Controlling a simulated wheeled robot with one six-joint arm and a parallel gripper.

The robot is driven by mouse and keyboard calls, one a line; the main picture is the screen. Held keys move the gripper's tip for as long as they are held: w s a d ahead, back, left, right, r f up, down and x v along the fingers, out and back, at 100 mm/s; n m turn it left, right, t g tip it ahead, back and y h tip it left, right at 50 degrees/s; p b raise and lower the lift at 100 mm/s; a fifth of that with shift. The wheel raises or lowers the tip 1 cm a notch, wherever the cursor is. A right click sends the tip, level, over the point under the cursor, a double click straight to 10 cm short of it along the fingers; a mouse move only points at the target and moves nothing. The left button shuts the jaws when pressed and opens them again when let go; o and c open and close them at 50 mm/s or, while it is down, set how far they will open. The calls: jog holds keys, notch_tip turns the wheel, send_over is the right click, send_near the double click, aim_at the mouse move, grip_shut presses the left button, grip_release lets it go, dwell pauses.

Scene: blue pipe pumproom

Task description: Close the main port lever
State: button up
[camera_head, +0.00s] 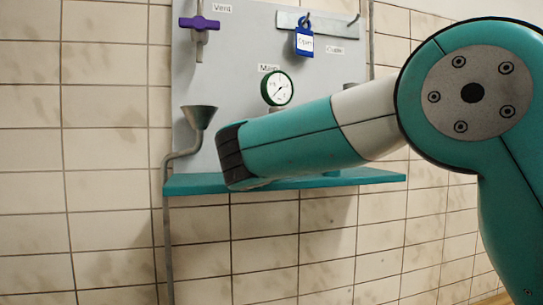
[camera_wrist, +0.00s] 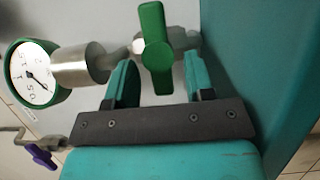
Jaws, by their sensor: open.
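A green lever (camera_wrist: 154,50) sits on a metal valve fitting (camera_wrist: 180,40) in the wrist view. My gripper (camera_wrist: 160,68) is open, with one teal finger on each side of the lever's lower end. A green-rimmed pressure gauge (camera_wrist: 33,75) joins the same pipework. In the head view the gauge (camera_head: 277,88) sits beneath a label reading "Main" (camera_head: 269,68). My arm hides the green lever and my fingers there.
A purple lever (camera_head: 199,23) is under the "Vent" label. A blue padlock (camera_head: 304,40) hangs from a hook rail on the grey panel (camera_head: 235,60). A metal funnel (camera_head: 199,116) stands left of my arm. A teal ledge (camera_head: 340,178) runs along the panel's bottom.

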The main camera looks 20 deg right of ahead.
jog(key=b+v, duration=0.7)
jog(key=v, duration=1)
jog(key=shift+s, duration=0.15)
jog(key=shift+f, duration=0.1)
jog(key=s+d+f+m+g+y+b, duration=0.2)
jog(key=f+g+y, duration=0.5)
jog(key=f, duration=1.4)
jog(key=s+f+m+g+y, duration=0.2)
jog(key=s+f+g, duration=0.2)
jog(key=s, duration=0.6)
jog(key=s+d+f+m+g+y+b, duration=0.1)
jog(key=s+f+m+g+y, duration=0.1)
jog(key=s+f+g, duration=0.3)
jog(key=s+f, duration=0.3)
jog(key=s, duration=0.2)
jog(key=shift+s+d+f+m+g, duration=0.3)
